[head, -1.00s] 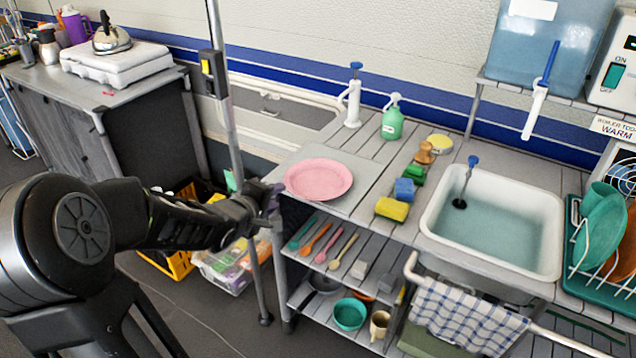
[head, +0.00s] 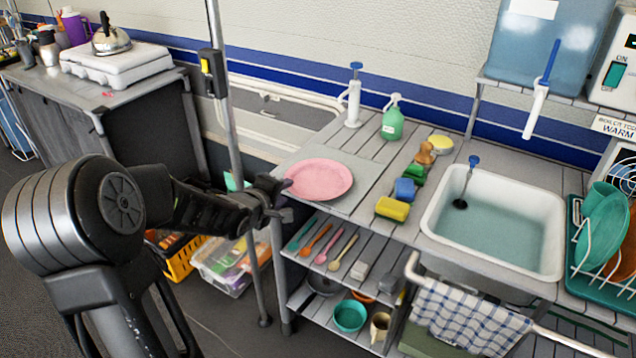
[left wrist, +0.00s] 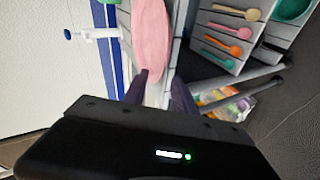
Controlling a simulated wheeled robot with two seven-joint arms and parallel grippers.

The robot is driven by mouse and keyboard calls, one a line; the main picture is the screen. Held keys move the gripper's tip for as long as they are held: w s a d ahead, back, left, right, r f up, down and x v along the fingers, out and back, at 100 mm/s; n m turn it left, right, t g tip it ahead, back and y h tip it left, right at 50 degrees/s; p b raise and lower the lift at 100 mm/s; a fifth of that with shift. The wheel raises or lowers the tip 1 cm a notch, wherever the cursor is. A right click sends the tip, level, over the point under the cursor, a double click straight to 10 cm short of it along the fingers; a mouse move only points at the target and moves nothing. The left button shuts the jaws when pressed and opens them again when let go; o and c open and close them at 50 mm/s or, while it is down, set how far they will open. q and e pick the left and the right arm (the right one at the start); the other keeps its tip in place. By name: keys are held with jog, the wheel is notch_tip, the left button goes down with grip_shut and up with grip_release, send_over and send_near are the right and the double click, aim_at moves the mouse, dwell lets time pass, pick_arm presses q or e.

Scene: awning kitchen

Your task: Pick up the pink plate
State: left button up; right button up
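The pink plate (head: 320,180) lies flat on the left end of the grey slatted counter (head: 365,150). My left gripper (head: 286,198) is at the plate's left rim, by the counter's front left corner. In the left wrist view, the plate (left wrist: 152,35) reaches down to the two dark fingers (left wrist: 158,88), which stand apart with the near rim between their tips. Whether they touch the plate cannot be told. My right gripper is not in view.
A metal pole (head: 228,110) rises just behind my left gripper. Sponges (head: 392,209), a green soap bottle (head: 393,120) and a white pump bottle (head: 353,97) stand on the counter near the plate. A shelf (head: 325,250) with utensils is below. The sink (head: 495,222) is to the right.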

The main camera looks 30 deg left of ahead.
pick_arm(q)
jog(key=x, duration=0.2)
jog(key=shift+w+f, duration=0.15)
jog(key=shift+w, duration=0.15)
jog(key=shift+c, duration=0.2)
grip_shut()
jog(key=shift+s, duration=0.1)
dwell(1.2)
